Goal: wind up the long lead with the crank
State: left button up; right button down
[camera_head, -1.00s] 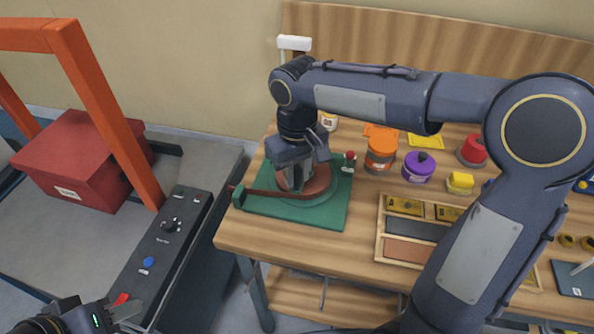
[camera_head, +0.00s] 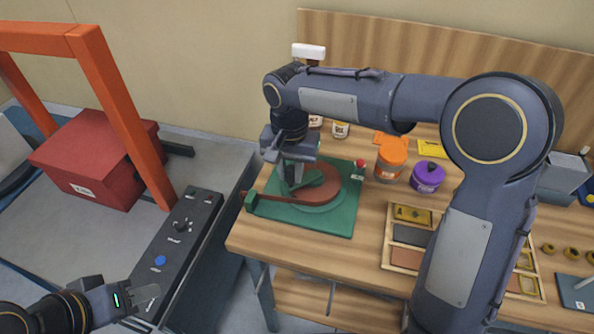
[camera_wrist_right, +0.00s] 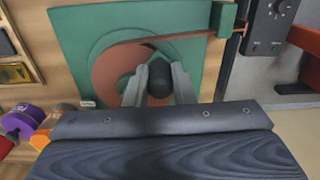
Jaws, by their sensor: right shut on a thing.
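A green winder base (camera_head: 340,220) sits at the left end of the wooden table. On it is a round reel with the flat reddish-brown lead (camera_head: 283,198) wound round it. The lead also runs straight out to a green guide post (camera_head: 249,201) at the base's left edge. In the right wrist view, my right gripper (camera_wrist_right: 158,78) is shut on the crank's black knob (camera_wrist_right: 159,84), above the reel (camera_wrist_right: 112,66). In the head view, my right gripper (camera_head: 291,178) partly hides the reel. My left gripper (camera_head: 145,296) is over the dark control panel, away from the winder; its jaw opening is unclear.
An orange jar (camera_head: 391,160), a purple-lidded pot (camera_head: 428,177) and a wooden divided tray (camera_head: 385,251) stand right of the winder. The control panel (camera_head: 178,250) and red box (camera_head: 95,165) are on the left. My right arm covers much of the table.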

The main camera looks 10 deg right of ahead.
jog(key=w+m, duration=0.1)
jog(key=m, duration=0.1)
jog(key=w+m+p, duration=0.1)
jog(key=shift+w+a+r+m, duration=0.1)
jog(key=shift+a+r+m, duration=0.05)
jog(key=shift+a+m, duration=0.2)
jog(key=m, duration=0.1)
jog(key=w+m+p, duration=0.1)
jog(key=m, duration=0.1)
jog(key=shift+w+d, duration=0.15)
jog(key=shift+w, duration=0.15)
jog(key=w+m, duration=0.1)
jog(key=m+p, duration=0.1)
jog(key=m, duration=0.1)
jog(key=shift+w+d, duration=0.35)
jog(key=shift+w, duration=0.05)
jog(key=shift+w+d+m+p, duration=0.3)
jog(key=shift+w+m+p, duration=0.15)
jog(key=shift+m, duration=0.55)
jog(key=shift+w+d+m+p, duration=0.3)
jog(key=shift+w+m+p, duration=0.1)
jog(key=shift+m, duration=0.55)
jog(key=c, duration=1.2)
grip_release()
jog(key=shift+c, duration=0.2)
notch_tip(320, 180, up, 8)
jog(key=shift+f, duration=0.2)
